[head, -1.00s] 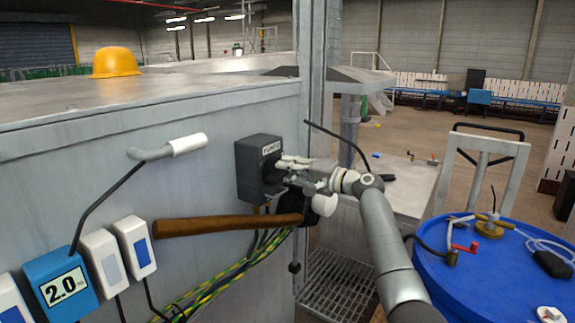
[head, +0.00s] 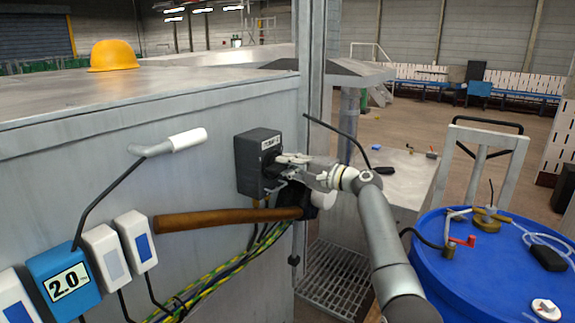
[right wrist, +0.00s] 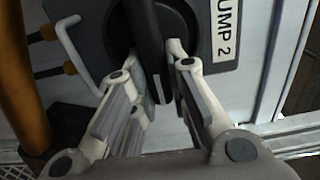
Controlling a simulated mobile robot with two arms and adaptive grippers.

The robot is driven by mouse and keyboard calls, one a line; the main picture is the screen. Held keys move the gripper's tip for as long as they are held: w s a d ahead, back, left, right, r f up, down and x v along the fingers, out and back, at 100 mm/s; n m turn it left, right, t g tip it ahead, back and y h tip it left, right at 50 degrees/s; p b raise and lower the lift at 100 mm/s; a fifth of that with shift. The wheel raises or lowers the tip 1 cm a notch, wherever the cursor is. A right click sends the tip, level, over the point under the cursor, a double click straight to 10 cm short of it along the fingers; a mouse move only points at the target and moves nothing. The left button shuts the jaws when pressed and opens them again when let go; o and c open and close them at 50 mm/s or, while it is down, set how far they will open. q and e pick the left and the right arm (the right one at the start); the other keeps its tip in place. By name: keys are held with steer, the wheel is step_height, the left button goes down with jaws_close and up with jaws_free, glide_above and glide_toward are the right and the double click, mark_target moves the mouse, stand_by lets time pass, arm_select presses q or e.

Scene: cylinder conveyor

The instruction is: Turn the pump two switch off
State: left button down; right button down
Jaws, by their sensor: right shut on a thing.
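The pump two switch is a dark grey box (head: 250,165) on the grey metal cabinet wall, with a label on its front. In the right wrist view, the label reading PUMP 2 (right wrist: 226,35) is to the right of a dark knob (right wrist: 150,40) on a round base. My right gripper (head: 281,166) is at the front of the box. The right wrist view shows its two fingers (right wrist: 153,78) on either side of the knob, shut on it. The fingers hide part of the knob in the head view. My left gripper is not in view.
A hammer with a brown handle (head: 220,218) hangs just below the switch. Yellow-green cables (head: 225,275) run underneath. A bent rod with a white grip (head: 185,143) is to the left. A blue drum (head: 450,285) stands at the right.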

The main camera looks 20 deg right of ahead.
steer(key=c, duration=1.4)
jaws_free()
steer(key=shift+d, duration=0.1)
steer(key=v, duration=1.2)
